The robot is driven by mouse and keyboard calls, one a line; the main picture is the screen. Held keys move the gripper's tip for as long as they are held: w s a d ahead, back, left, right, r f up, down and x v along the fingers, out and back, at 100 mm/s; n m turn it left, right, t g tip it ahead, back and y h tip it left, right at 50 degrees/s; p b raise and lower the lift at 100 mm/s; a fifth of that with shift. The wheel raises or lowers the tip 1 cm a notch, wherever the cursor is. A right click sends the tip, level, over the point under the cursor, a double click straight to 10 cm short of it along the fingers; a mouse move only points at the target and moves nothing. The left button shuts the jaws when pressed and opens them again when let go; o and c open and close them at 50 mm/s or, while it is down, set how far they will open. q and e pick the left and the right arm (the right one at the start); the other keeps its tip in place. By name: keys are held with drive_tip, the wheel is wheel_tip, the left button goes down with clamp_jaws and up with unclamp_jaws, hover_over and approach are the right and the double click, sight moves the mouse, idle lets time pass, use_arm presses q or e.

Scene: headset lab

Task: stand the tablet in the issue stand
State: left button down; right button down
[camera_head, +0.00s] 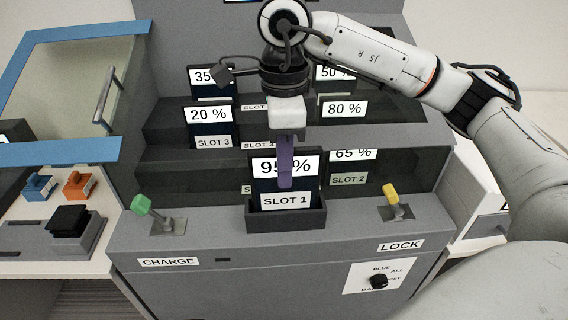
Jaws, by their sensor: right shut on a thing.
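The tablet (264,187) has a dark face with a "95 %" label and a "SLOT 1" label. It is upright, with its lower edge inside or behind the front wall of the dark issue stand (286,221); I cannot tell whether it rests on the bottom. My right gripper (285,172) comes from above and is shut on the tablet, a purple finger crossing its front and covering part of the "95 %" label. The other finger is hidden behind the tablet. My left gripper is not in view.
Other labelled tablets (207,115) stand on the stepped grey rack (170,165) behind. A green lever (141,205) by "CHARGE" and a yellow lever (391,193) by "LOCK" flank the stand. A knob (379,282) is at front right. A blue-framed door (75,152) stands open at left.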

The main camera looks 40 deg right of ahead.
drive_tip(key=shift+f, duration=0.25)
drive_tip(key=c, duration=1.6)
unclamp_jaws()
wheel_tip(320, 180, up, 10)
drive_tip(key=shift+f+p, duration=0.2)
drive_tip(key=shift+p, duration=1.05)
drive_tip(key=shift+r, duration=0.45)
